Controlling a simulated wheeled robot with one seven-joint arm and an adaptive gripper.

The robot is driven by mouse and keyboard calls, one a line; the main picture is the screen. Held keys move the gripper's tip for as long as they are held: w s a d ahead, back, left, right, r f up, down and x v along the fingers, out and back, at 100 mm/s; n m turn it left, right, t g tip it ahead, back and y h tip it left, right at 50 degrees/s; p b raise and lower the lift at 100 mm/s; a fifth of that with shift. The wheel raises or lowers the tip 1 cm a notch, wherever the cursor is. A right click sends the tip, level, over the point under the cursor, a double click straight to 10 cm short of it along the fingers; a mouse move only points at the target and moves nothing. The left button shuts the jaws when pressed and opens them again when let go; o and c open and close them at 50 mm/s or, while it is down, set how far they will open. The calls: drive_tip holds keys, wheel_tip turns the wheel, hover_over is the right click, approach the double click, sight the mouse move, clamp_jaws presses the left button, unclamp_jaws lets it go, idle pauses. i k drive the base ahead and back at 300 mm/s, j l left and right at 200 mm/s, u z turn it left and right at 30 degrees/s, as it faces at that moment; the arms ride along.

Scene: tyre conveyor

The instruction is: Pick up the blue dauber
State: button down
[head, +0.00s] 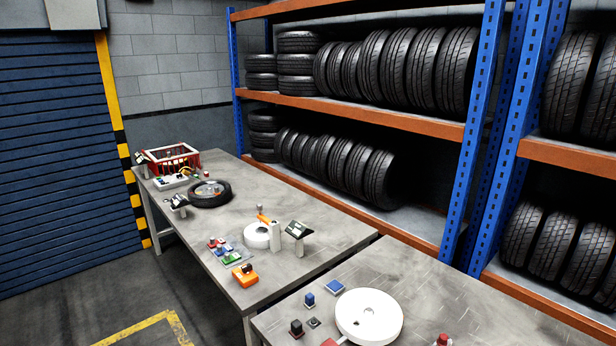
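A small upright blue piece (310,299), which looks like the blue dauber, stands on the near table, left of a large white disc (369,316). A flat blue square (334,287) lies just behind it to the right. On the far table, a small group of coloured pieces (224,250), with red, blue and green among them, sits near the left edge; they are too small to tell their exact shapes. My gripper is not in view.
The near table (480,310) also holds a dark block (296,328) and a red-topped piece (443,340). The far table carries a tyre (209,194), a red crate (172,158) and an orange device (245,275). Tyre racks (470,130) stand behind; floor at left is open.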

sight(309, 304)
drive_tip(key=z, duration=1.7)
drive_tip(key=j+u, duration=0.1)
drive_tip(key=u, duration=2)
drive_tip(key=i+j+z, duration=0.1)
drive_tip(key=i+j, duration=0.2)
drive_tip(key=i+j+z, duration=0.1)
drive_tip(key=i+j, duration=0.15)
drive_tip(key=i+j+z, duration=0.1)
drive_tip(key=i+j, duration=0.2)
drive_tip(key=i+j+z, duration=0.1)
drive_tip(key=i+j, duration=0.15)
drive_tip(key=j, duration=0.25)
drive_tip(key=i+j+z, duration=0.1)
drive_tip(key=j, duration=0.25)
drive_tip(key=i+j+z, duration=0.1)
drive_tip(key=i+j, duration=0.25)
drive_tip(key=i+j+z, duration=0.1)
drive_tip(key=j, duration=0.4)
drive_tip(key=i, duration=0.1)
